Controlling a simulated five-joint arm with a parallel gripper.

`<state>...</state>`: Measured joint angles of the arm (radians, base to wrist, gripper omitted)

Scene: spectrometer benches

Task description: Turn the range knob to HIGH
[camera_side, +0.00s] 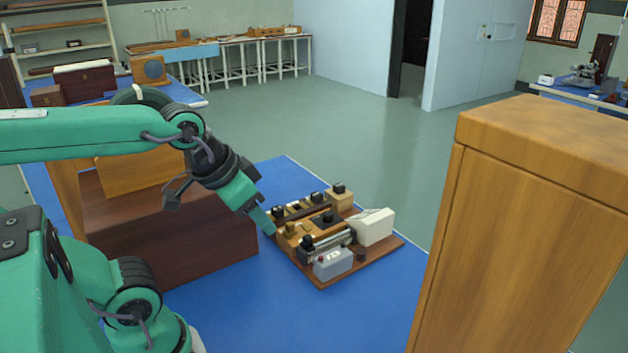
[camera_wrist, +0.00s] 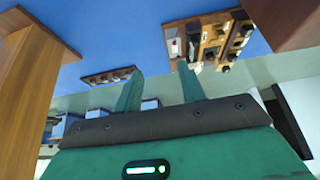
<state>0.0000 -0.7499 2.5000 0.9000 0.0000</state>
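A spectrometer-like assembly on a brown wooden board (camera_side: 324,284) lies on the blue bench, with several black knobs. One black knob (camera_side: 325,218) is near its middle, and another (camera_side: 307,242) is nearer the front. I cannot tell which is the range knob, and no HIGH marking is readable. My gripper (camera_side: 270,230) points down at the board's left end in the side view; contact cannot be told. In the wrist view my gripper (camera_wrist: 160,68) has two green fingers apart with nothing between them. The assembly (camera_wrist: 205,42) shows there beyond the right fingertip.
A grey box (camera_side: 333,263) and a white box (camera_side: 374,227) sit on the board. A dark red wooden case (camera_side: 170,240) stands left of it. A tall wooden cabinet (camera_side: 520,230) fills the right foreground. The blue bench (camera_side: 270,310) is clear in front.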

